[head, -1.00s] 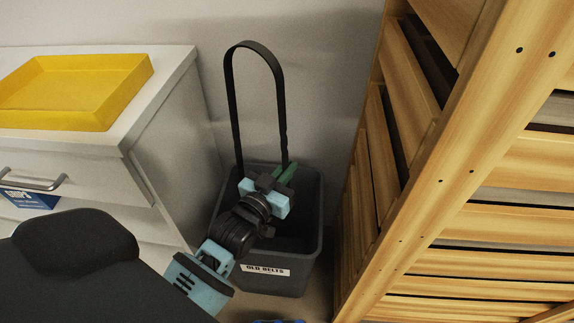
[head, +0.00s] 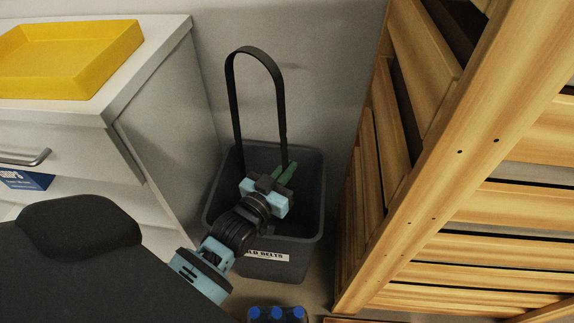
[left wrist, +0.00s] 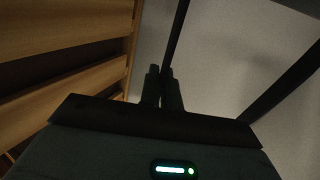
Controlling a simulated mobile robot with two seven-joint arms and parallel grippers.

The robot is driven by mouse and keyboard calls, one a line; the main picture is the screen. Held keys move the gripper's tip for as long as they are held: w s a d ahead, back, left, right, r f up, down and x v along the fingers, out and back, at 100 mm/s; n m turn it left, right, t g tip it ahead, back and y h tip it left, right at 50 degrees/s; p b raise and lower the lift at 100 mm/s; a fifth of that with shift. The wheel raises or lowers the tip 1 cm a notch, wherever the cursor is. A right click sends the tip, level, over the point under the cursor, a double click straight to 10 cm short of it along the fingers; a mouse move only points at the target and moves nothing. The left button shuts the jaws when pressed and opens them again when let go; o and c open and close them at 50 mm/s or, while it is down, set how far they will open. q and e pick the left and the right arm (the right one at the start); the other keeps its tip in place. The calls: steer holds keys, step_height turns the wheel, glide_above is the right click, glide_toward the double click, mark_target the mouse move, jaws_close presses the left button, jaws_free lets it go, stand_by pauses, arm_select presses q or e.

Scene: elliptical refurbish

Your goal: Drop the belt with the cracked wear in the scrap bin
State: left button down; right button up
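A black belt (head: 259,52) stands up as a tall narrow loop above the grey bin. My left gripper (head: 287,172) is over the bin opening, its green fingers shut on one strand of the belt. In the left wrist view the fingertips (left wrist: 163,72) are close together with a dark strand of the belt (left wrist: 178,35) rising from them. The other strand runs down behind the gripper; its lower end is hidden. The bin (head: 313,195) stands on the floor, labelled "OLD BELTS", partly covered by my left arm. Cracks on the belt cannot be made out. My right gripper is not in view.
A white cabinet (head: 165,125) with a yellow tray (head: 75,62) on top stands left of the bin. A slatted wooden structure (head: 425,205) stands close on the right. A grey wall is behind. A dark item with blue round tops (head: 277,314) shows at the bottom edge.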

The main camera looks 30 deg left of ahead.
arm_select(q)
steer(key=shift+f+b, duration=0.85)
steer(key=shift+f, duration=0.85)
steer(key=c, duration=1.5)
jaws_free()
steer(key=shift+c, duration=0.2)
